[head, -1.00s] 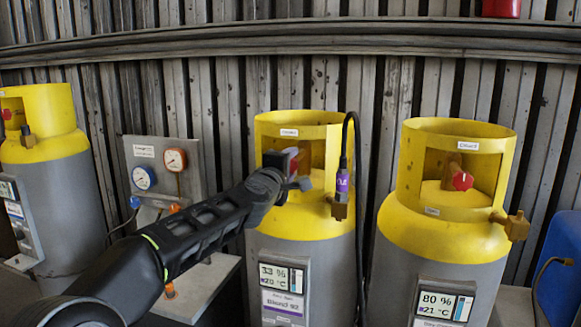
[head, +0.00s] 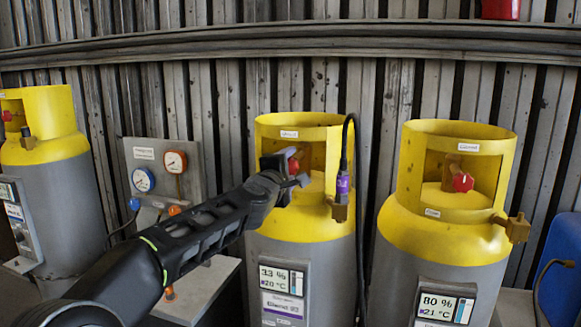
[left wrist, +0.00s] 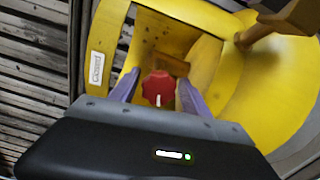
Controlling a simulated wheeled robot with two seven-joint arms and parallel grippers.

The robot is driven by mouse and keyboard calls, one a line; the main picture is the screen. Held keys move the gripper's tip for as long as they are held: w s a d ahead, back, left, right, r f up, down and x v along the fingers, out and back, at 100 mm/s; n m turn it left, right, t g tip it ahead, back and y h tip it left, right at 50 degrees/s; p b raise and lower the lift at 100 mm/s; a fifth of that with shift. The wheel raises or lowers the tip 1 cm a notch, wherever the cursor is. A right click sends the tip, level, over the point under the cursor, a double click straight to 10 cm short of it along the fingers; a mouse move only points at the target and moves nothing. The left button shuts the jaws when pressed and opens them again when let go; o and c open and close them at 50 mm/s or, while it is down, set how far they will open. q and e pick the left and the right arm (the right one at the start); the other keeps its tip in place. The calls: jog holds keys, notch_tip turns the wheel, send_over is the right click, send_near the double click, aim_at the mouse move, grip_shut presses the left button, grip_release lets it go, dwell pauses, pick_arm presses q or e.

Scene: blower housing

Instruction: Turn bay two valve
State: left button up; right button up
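The middle cylinder (head: 300,219) has a yellow collar and a grey body. Its red valve knob (head: 293,164) shows inside the collar opening, partly covered by my left gripper (head: 288,167). In the left wrist view the red knob (left wrist: 158,88) sits between the two purple-grey fingers of the left gripper (left wrist: 158,92). The fingers are apart, with a gap on each side of the knob. I cannot tell how deep the knob is between them. My right gripper is in neither view.
A black hose with a purple-labelled connector (head: 343,184) hangs right of the opening. Another yellow cylinder (head: 440,230) stands at right, one more (head: 45,140) at far left. A gauge panel (head: 160,172) stands left of the middle cylinder. A ribbed wall is behind.

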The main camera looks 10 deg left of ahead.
pick_arm(q)
jog(key=shift+o, duration=0.5)
jog(key=shift+s, duration=0.15)
jog(key=shift+s+b, duration=0.3)
jog(key=shift+s, duration=0.05)
jog(key=s+b, duration=0.1)
jog(key=s, duration=0.5)
jog(key=shift+s+a+b, duration=0.2)
jog(key=shift+s+b, duration=0.15)
jog(key=shift+s, duration=0.05)
